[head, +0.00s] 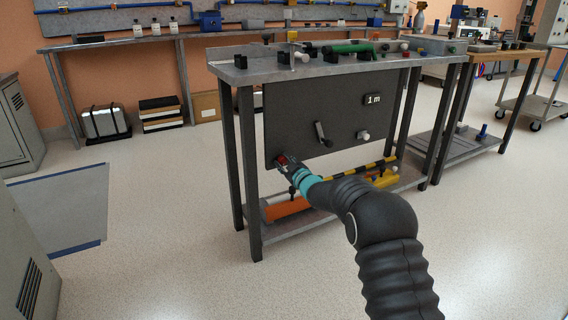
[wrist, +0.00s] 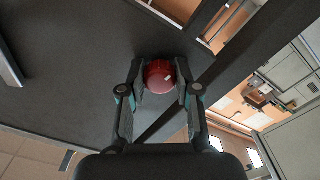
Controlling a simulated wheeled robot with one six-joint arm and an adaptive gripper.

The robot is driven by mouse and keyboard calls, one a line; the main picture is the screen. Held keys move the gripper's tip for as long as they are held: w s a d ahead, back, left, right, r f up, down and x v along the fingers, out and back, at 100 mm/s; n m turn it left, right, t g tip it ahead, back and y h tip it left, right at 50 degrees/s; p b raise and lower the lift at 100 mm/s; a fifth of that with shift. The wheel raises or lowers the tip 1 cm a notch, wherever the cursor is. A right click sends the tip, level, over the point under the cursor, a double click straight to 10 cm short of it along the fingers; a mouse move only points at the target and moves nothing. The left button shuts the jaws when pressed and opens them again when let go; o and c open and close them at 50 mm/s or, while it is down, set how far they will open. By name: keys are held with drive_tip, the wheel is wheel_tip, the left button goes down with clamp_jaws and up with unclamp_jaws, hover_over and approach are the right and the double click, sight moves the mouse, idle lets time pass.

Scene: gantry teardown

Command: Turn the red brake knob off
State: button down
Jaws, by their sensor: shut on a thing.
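The red brake knob (head: 282,159) is on the lower left of the dark panel (head: 335,110) fixed under the bench top. In the wrist view the red knob (wrist: 160,77) sits between my fingertips, with a small pale mark on its face. My gripper (head: 287,164) reaches the panel, and its two fingers are shut on the knob from both sides. The wrist view shows the gripper (wrist: 160,88) with a fingertip at each side of the knob. The knob's base is hidden behind the fingers in the head view.
A crank handle (head: 323,134) and a white knob (head: 363,135) are on the panel right of my gripper. Bench legs (head: 248,150) stand close at left. An orange part (head: 287,208) and a black-yellow striped bar (head: 350,171) are low down. The floor in front is clear.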

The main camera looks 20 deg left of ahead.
drive_tip(key=shift+n, duration=1.1)
drive_tip(key=c, duration=0.8)
unclamp_jaws()
drive_tip(key=v, duration=1.2)
